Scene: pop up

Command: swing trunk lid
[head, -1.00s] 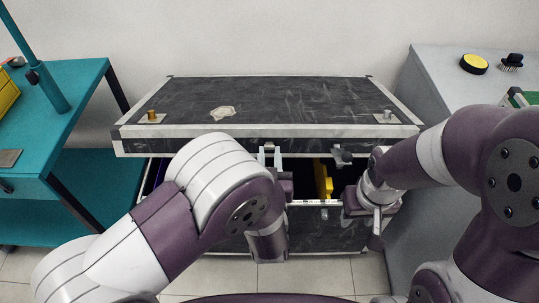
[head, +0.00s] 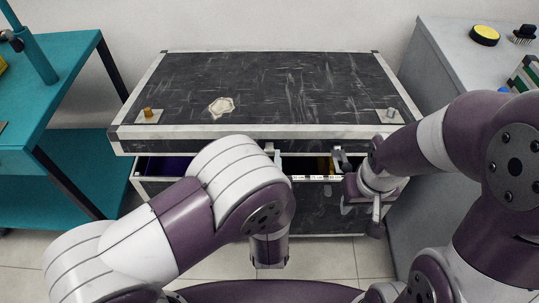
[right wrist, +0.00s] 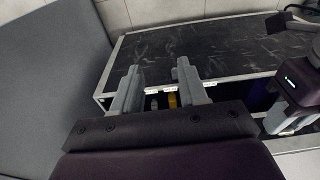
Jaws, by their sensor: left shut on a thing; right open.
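The trunk's dark, scratched lid (head: 270,85) has a pale metal rim and stands partly raised, its front edge above the trunk body (head: 318,205). My left gripper (head: 273,152) is at the middle of the lid's front edge, shut on that edge; my forearm hides much of the grip. My right gripper (head: 345,158) is open and empty at the front right of the opening. In the right wrist view its two fingers (right wrist: 157,75) stand apart in front of the lid edge. I cannot tell whether they touch it.
A yellow item (head: 326,165) and a purple one (head: 168,166) show inside the trunk. A teal bench (head: 75,85) stands left, a grey cabinet (head: 470,75) right.

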